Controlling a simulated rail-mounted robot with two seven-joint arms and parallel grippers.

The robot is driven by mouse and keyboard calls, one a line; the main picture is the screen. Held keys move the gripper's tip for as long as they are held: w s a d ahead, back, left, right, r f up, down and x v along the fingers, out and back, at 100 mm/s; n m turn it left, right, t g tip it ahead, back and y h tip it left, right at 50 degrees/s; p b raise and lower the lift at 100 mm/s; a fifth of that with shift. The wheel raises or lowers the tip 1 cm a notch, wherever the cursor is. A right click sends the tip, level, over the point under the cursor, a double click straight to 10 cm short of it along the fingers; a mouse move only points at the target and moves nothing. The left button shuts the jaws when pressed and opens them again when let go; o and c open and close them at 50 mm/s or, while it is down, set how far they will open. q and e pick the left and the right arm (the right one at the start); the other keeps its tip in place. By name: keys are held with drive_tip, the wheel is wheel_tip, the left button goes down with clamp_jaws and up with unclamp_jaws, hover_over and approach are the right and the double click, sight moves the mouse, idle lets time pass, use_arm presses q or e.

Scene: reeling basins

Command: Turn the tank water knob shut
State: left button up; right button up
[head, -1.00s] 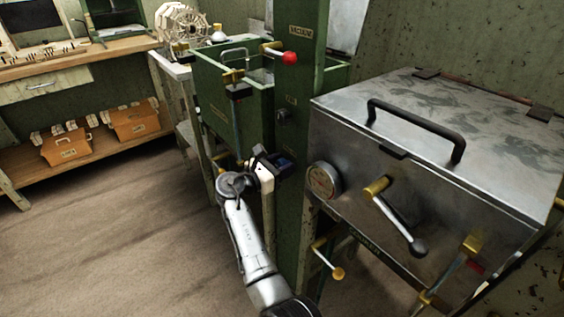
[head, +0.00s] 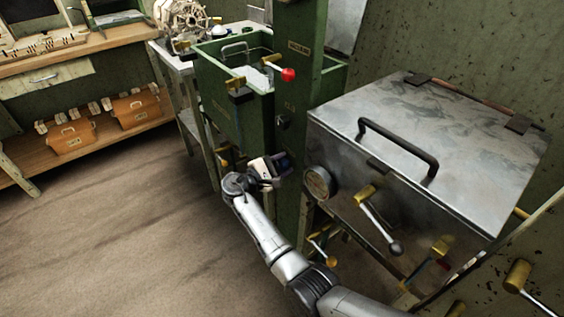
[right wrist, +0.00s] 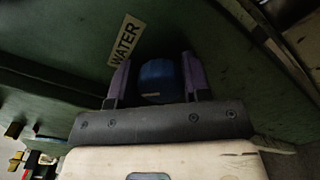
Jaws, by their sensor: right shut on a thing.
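The tank water knob is blue (right wrist: 158,82) and sits under a "WATER" label (right wrist: 125,40) on a dark green surface in the right wrist view. My right gripper (right wrist: 157,72) has one purple-lined finger on each side of the knob and is shut on it. In the head view my right gripper (head: 277,166) is at the green post below the tank, and only a little of the blue shows there. The green tank (head: 225,105) stands behind it with water inside. How far the knob is turned cannot be told. My left gripper is not in view.
A metal cabinet (head: 440,130) with a black handle and brass-ended levers stands close on the right. A red-knobbed lever (head: 288,75) is at the tank's top. A wooden bench (head: 100,45) with orange boxes (head: 72,138) below is at the left. The floor between is clear.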

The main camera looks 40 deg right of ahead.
drive_tip(key=m, duration=0.2)
drive_tip(key=shift+f+m, duration=0.1)
drive_tip(key=shift+m, duration=0.3)
drive_tip(key=m+b, duration=0.1)
drive_tip(key=m, duration=0.1)
drive_tip(key=shift+m, duration=0.3)
drive_tip(key=shift+f+m+b, duration=0.1)
drive_tip(key=shift+m+b, duration=0.25)
drive_tip(key=shift+m, duration=1.05)
drive_tip(key=o, duration=0.9)
drive_tip(key=shift+a, duration=0.1)
